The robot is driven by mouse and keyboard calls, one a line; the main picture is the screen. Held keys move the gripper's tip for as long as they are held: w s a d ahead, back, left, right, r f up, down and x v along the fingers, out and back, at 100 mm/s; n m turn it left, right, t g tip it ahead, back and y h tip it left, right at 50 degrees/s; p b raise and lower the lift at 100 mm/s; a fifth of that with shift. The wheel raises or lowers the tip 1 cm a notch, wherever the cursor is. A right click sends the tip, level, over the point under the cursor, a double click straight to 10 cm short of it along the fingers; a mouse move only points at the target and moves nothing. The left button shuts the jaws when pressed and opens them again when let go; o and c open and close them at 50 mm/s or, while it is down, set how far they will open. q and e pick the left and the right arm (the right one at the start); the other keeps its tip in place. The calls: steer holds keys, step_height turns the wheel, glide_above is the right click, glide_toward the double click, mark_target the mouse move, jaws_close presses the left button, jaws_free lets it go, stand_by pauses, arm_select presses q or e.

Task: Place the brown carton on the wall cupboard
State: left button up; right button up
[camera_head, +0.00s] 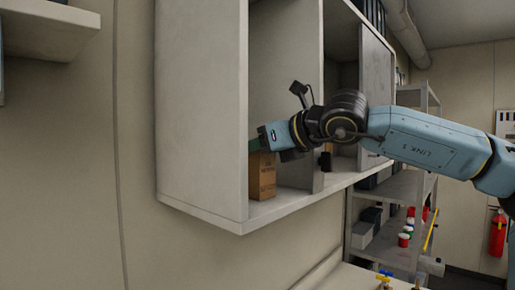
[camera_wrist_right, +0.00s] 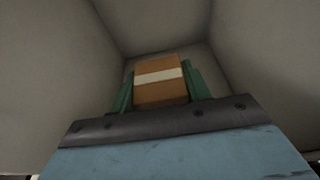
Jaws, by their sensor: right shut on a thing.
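The brown carton (camera_head: 263,178) is upright inside the left compartment of the wall cupboard (camera_head: 203,110), at or just above the compartment floor; I cannot tell whether it touches. My right gripper (camera_head: 262,143) reaches in from the right and is shut on the top part of the carton. In the right wrist view the carton (camera_wrist_right: 160,88), with a pale band across it, sits between the two green fingers (camera_wrist_right: 160,92). The cupboard's grey inner walls surround it there. My left gripper is in neither view.
An upright divider (camera_head: 313,90) stands right of the carton, close to my right wrist. A sliding door or panel (camera_head: 375,90) covers part of the right side. Below right, a shelf rack (camera_head: 395,187) holds cups and boxes. A red extinguisher (camera_head: 497,235) hangs far right.

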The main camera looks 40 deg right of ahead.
steer(key=shift+w, duration=0.15)
steer(key=o, duration=0.7)
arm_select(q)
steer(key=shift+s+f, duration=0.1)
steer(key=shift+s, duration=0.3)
arm_select(e)
steer(key=o, duration=0.4)
steer(key=shift+c, duration=0.2)
steer(key=shift+r, duration=0.1)
arm_select(q)
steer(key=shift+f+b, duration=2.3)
steer(key=shift+b, duration=0.1)
arm_select(e)
steer(key=a+v, duration=0.1)
steer(key=v, duration=1.1)
steer(key=shift+d, duration=0.5)
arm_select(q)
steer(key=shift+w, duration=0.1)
